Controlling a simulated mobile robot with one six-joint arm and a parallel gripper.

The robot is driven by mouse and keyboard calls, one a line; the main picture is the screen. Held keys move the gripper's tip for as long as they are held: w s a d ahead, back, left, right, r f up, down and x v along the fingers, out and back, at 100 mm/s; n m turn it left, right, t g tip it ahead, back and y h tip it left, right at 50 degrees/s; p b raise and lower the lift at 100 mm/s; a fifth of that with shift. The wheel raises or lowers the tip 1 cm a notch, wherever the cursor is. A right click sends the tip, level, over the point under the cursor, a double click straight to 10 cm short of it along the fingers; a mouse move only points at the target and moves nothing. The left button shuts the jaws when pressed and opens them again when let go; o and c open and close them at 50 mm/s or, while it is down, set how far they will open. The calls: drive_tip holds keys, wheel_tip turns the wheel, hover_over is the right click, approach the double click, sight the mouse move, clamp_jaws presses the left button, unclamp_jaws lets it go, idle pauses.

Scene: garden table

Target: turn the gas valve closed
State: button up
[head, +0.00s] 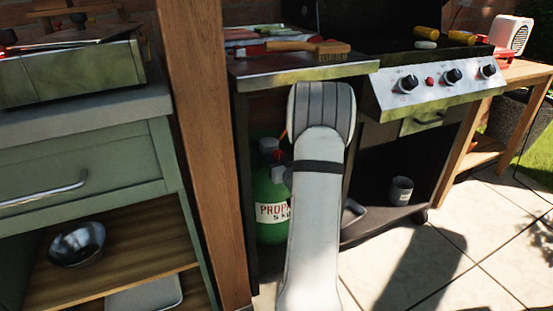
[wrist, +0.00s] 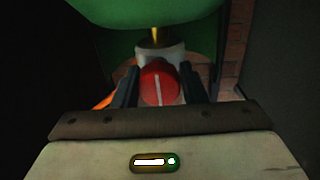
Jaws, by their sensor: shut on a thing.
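The gas valve is a round red knob (wrist: 159,84) with a pale line across its face, seen in the wrist view on a grey fitting under a brass stem. My gripper (wrist: 160,88) has its dark fingers on either side of the knob and is shut on it. The pale line runs nearly upright in this view. The green propane bottle (head: 270,205) stands in the cabinet below the grill in the head view; it also shows at the top of the wrist view (wrist: 145,14). In the head view my arm hides part of the bottle, and my fingers are out of sight.
The wooden post (head: 205,140) stands left of the bottle. The grill's side shelf (head: 300,67) with a brush (head: 293,47) is above. A grey cup (head: 401,190) sits on the cabinet floor at right. Cabinet walls leave little room around the bottle.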

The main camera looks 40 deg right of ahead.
drive_tip(key=shift+a, duration=0.1)
drive_tip(key=shift+c, duration=0.2)
drive_tip(key=shift+w, duration=0.1)
idle(0.3)
drive_tip(key=shift+m+p, duration=0.3)
drive_tip(key=shift+m, duration=0.2)
drive_tip(key=m+p, duration=0.1)
drive_tip(key=m, duration=0.2)
drive_tip(key=shift+r, duration=0.1)
drive_tip(key=m+p, duration=0.2)
drive_tip(key=m, duration=0.2)
drive_tip(key=shift+a+m, duration=0.1)
drive_tip(key=shift+m, duration=0.2)
drive_tip(key=m+p, duration=0.2)
drive_tip(key=m, duration=0.2)
drive_tip(key=shift+r, duration=0.1)
drive_tip(key=shift+m+p, duration=1.1)
drive_tip(key=shift+m, duration=1)
